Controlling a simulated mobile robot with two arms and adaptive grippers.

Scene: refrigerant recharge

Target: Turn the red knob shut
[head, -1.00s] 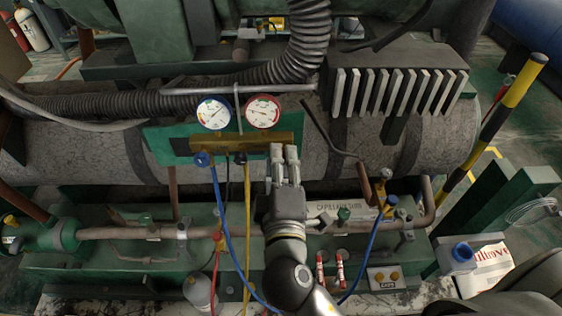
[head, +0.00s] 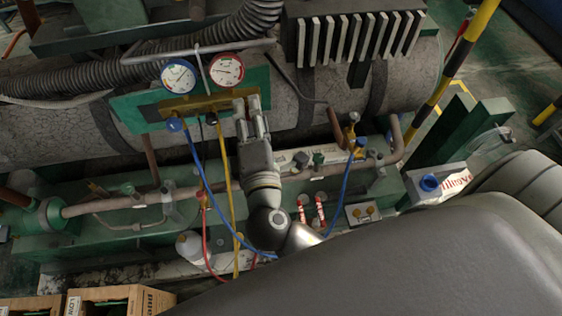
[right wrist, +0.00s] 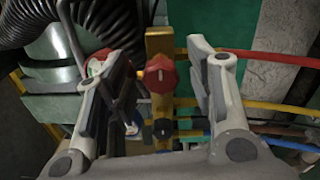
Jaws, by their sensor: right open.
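The red knob (right wrist: 160,75) sits on the brass manifold (right wrist: 160,45) in the right wrist view. My right gripper (right wrist: 154,72) is open, with one finger on each side of the knob and visible gaps between. In the head view my right gripper (head: 247,106) is at the right end of the brass manifold (head: 195,104) and hides the red knob. The manifold carries a blue-rimmed gauge (head: 178,76) and a red-rimmed gauge (head: 227,68). A blue knob (head: 174,124) is at its left end. My left gripper is out of view.
A blue hose (head: 197,165), a yellow hose (head: 228,190) and a red hose (head: 205,235) hang below the manifold. A ribbed dark hose (head: 150,70) runs behind the gauges. Cardboard boxes (head: 120,292) stand at the bottom left. Pipes and valves lie right of the gripper.

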